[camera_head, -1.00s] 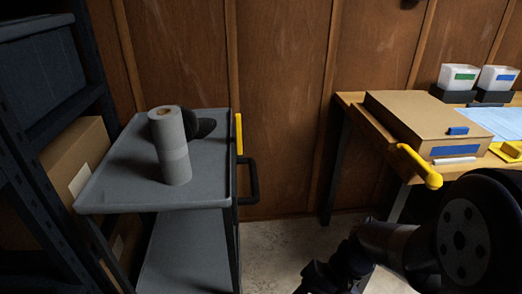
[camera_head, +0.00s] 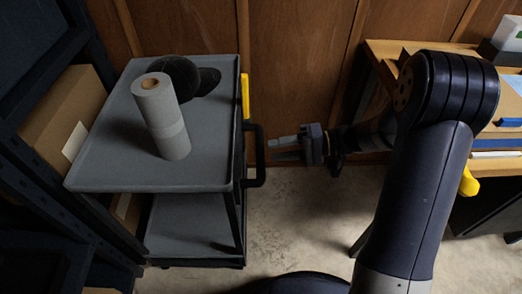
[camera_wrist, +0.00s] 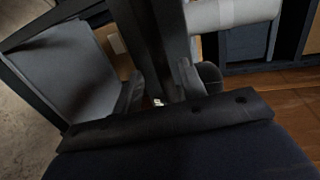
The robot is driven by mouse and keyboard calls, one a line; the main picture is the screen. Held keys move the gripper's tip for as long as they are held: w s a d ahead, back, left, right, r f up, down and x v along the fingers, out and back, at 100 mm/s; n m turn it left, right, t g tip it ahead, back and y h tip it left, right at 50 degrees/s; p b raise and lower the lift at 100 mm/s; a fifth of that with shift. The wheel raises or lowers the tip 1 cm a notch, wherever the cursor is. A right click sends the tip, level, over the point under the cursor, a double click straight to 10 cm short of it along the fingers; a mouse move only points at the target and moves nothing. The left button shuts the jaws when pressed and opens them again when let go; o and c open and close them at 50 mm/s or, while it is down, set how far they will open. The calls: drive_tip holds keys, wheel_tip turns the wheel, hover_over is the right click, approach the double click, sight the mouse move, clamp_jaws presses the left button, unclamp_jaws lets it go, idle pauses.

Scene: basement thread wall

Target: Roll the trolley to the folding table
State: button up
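The trolley (camera_head: 110,150) stands at the left, grey with two shelves. A black handle (camera_head: 259,155) sticks out of its right side, and a yellow strip (camera_head: 245,95) is above it. My gripper (camera_head: 272,148) is just right of the handle, its fingers pointing left at it. In the wrist view the fingers (camera_wrist: 160,85) are spread, with a dark bar of the trolley between or just beyond them; contact cannot be told. The folding table (camera_head: 385,48) is at the right, wooden-topped, partly hidden by my arm.
A grey roll (camera_head: 165,120) and a dark cap-like object (camera_head: 183,78) are on the trolley's top. Dark shelving with a cardboard box (camera_head: 65,115) stands close on the left. Bare floor (camera_head: 300,215) lies between trolley and table. A wooden wall (camera_head: 300,60) is behind.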

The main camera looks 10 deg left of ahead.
sight(261, 153)
drive_tip(key=x, duration=0.5)
drive_tip(key=shift+a, duration=0.1)
drive_tip(key=shift+c, duration=0.6)
clamp_jaws()
